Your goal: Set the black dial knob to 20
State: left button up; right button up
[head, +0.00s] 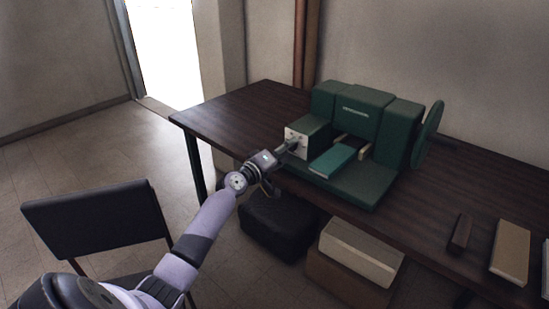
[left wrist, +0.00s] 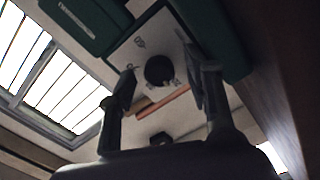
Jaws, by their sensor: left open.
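The black dial knob (left wrist: 159,70) shows in the left wrist view on a pale panel (left wrist: 138,48) with small dark marks that I cannot read for certain. In the head view this pale panel (head: 292,136) is the end face of a small green box on the green machine (head: 352,108). In the left wrist view the gripper (left wrist: 164,82) is open, with one finger on each side of the knob. A gap shows between the fingers and the knob. My right gripper is out of view.
The machine stands on a dark wooden table (head: 222,118), with a teal book-like block (head: 332,160) on its base. A handwheel (head: 428,133) is at its right. A black chair (head: 98,218) is at left, and boxes (head: 360,252) lie below the table.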

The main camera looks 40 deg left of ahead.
pick_arm(q)
jog(key=s, duration=1.1)
jog(key=shift+a, duration=0.45)
jog(key=shift+w, duration=0.1)
jog(key=s+d+f+m+g+y, duration=0.1)
jog(key=s+f+g, duration=0.25)
jog(key=f, duration=0.85)
jog(key=s+d+f+m+g+p, duration=0.15)
jog(key=s+f, duration=0.25)
jog(key=f, duration=0.9)
jog(key=s+d+f+m+g+y+b, duration=0.1)
jog(key=s+f+g, duration=0.25)
jog(key=f, duration=0.85)
jog(key=s+d+f+m+g+p, duration=0.1)
jog(key=s+d+f+m+g, duration=0.2)
jog(key=s+f, duration=0.55)
jog(key=s+d+f+m+g, duration=0.2)
jog(key=s+d+f, duration=0.4)
jog(key=s+f, duration=0.3)
jog(key=s+d+f+m+g, duration=0.1)
jog(key=s+d+f+m, duration=0.1)
jog(key=s, duration=0.8)
jog(key=s+d+f+m+g, duration=0.2)
jog(key=s+d+f+m, duration=0.1)
jog(key=s, duration=0.8)
jog(key=d+m, duration=0.1)
jog(key=d, duration=0.1)
jog(key=shift+d+f+h+p, duration=0.2)
jog(key=shift+d+h+p, duration=0.1)
jog(key=shift+d+h, duration=0.1)
